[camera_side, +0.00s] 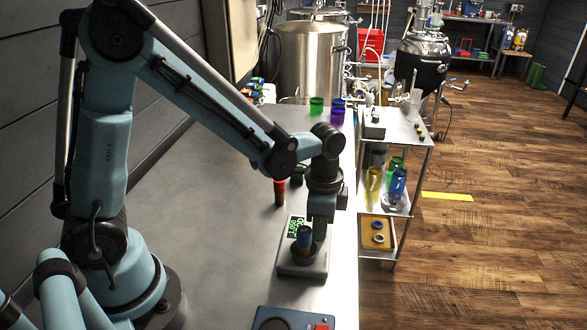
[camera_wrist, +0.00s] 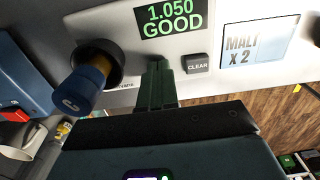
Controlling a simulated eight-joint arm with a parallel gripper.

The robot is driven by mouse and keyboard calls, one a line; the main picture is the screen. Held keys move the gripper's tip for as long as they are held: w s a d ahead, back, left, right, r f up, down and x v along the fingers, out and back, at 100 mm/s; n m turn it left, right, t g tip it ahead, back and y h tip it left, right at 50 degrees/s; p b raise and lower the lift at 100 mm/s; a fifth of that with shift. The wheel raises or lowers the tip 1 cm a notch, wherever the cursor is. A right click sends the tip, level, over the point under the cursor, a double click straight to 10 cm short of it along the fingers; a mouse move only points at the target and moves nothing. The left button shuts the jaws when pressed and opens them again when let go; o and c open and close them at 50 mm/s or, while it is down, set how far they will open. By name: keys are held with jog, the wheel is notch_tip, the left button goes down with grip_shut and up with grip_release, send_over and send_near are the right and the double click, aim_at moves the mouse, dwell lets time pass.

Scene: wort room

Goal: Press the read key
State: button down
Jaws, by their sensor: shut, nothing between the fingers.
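A pale grey meter (camera_side: 303,265) stands on the bench below my gripper. In the wrist view its display (camera_wrist: 170,18) shows "1.050 GOOD" in green. A dark "CLEAR" key (camera_wrist: 197,64) is on its panel, and a label reads "MALT X 2" (camera_wrist: 258,43). A blue capped vial (camera_wrist: 84,88) sits in a dark round well (camera_wrist: 101,57); the vial also shows in the side view (camera_side: 304,236). My gripper (camera_wrist: 160,68) is shut and empty, its green fingertips at the panel between the well and "CLEAR". The read key cannot be seen; contact cannot be told.
A red and black cylinder (camera_side: 280,192) stands behind the meter. A blue device (camera_side: 285,321) lies on the bench in front. The grey bench (camera_side: 215,190) is mostly clear on the left.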

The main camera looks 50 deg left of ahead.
jog(key=shift+f, duration=0.35)
notch_tip(320, 180, up, 9)
jog(key=shift+f, duration=0.15)
dwell(0.8)
notch_tip(320, 180, up, 3)
jog(key=n+t, duration=0.5)
jog(key=n, duration=0.2)
send_over(288, 235)
jog(key=shift+s+a+r+n+t, duration=0.1)
jog(key=shift+s+a+n+t, duration=0.25)
jog(key=shift+n+t, duration=0.2)
jog(key=shift+s+a+r+n+t, duration=0.1)
jog(key=shift+s+a+n+t, duration=0.1)
jog(key=shift+s+n+t, duration=0.25)
jog(key=shift+w, duration=0.15)
